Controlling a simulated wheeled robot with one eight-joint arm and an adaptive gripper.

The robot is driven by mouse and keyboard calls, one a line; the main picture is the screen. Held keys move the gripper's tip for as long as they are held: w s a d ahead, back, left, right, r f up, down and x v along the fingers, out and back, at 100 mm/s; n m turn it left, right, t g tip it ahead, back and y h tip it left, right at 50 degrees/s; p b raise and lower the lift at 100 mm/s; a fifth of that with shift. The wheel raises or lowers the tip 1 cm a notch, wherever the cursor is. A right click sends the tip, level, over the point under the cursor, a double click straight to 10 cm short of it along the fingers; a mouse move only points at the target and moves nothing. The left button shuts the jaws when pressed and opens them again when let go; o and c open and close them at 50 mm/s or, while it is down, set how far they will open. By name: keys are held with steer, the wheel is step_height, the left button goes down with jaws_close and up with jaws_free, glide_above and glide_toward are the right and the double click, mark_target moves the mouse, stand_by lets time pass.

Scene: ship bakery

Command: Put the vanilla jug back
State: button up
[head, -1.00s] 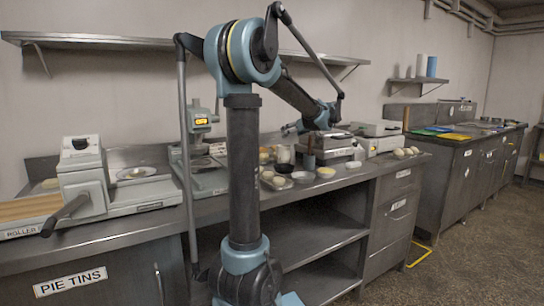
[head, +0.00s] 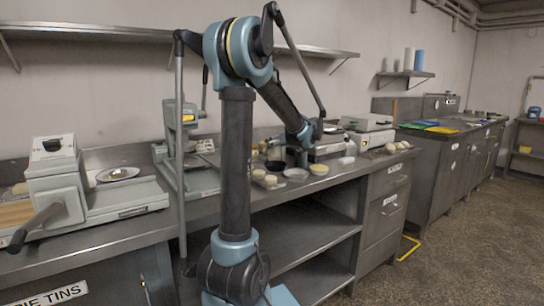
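My gripper (head: 300,157) points down over the middle of the long steel counter (head: 210,208), behind the bowls. It is small and dark here, so I cannot tell whether its fingers are open or hold anything. I cannot pick out the vanilla jug for certain. A small pale item (head: 347,160) stands right of my gripper, too small to identify.
A dark bowl (head: 275,166), a white bowl (head: 296,174) and a yellow-filled bowl (head: 319,169) stand near the gripper. A roller machine (head: 55,185) is at the left, a green-grey press (head: 180,130) behind my arm. A wall shelf (head: 130,36) runs above. The floor at right is clear.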

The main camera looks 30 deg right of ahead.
steer(key=shift+x, duration=3.45)
steer(key=c, duration=1.3)
steer(key=shift+r, duration=0.1)
jaws_close()
